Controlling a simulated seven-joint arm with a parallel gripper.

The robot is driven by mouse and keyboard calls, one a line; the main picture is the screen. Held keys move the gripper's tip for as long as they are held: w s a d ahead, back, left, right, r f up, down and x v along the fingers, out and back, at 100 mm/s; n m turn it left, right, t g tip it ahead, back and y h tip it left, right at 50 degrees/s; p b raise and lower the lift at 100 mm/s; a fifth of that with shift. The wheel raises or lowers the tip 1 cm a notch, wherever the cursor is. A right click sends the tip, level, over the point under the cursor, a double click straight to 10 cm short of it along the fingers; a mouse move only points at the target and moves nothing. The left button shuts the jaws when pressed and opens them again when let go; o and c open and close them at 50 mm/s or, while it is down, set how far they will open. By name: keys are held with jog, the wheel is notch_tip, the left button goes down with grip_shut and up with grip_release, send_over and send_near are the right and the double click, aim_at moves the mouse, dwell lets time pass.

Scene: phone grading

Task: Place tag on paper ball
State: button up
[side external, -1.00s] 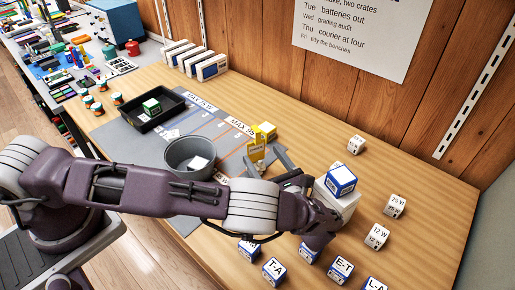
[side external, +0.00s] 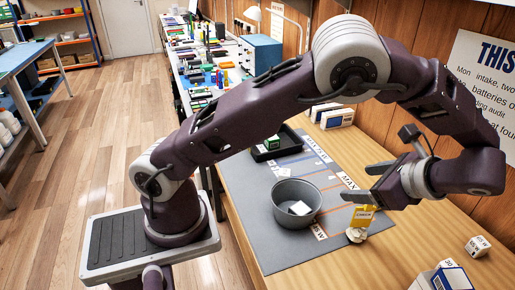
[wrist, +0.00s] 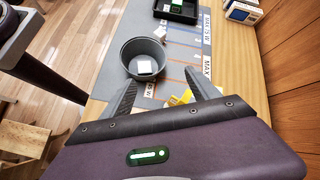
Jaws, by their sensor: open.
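A yellow tag (side external: 362,217) with dark print stands upright at the right edge of the grey mat. A small whitish lump (side external: 356,235) is at its foot; I cannot tell whether it is the paper ball or a tag base. My gripper (side external: 366,183) is open and empty, with its fingers just above the tag in the side view.
A black tray (side external: 263,155) with a green block (side external: 272,142) stands at the mat's back. White boxes (side external: 332,114) line the wall. White labelled blocks (side external: 477,246) and a blue-white box (side external: 452,279) are at the right. The wood between mat and blocks is clear.

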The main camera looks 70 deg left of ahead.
jog(key=s+a+r+n+h, duration=0.4)
jog(key=s+r+n+h, duration=0.1)
jog(key=s+r, duration=0.25)
jog(key=s+r+n+t+h, duration=0.2)
jog(key=s+n+t, duration=0.1)
jog(key=s, duration=0.5)
jog(key=s+r+n+t+h, duration=0.2)
jog(key=s+n, duration=0.3)
jog(key=s, duration=0.3)
jog(key=shift+d+r+t+h, duration=0.3)
jog(key=shift+r+t, duration=0.15)
jog(key=shift+t, duration=0.15)
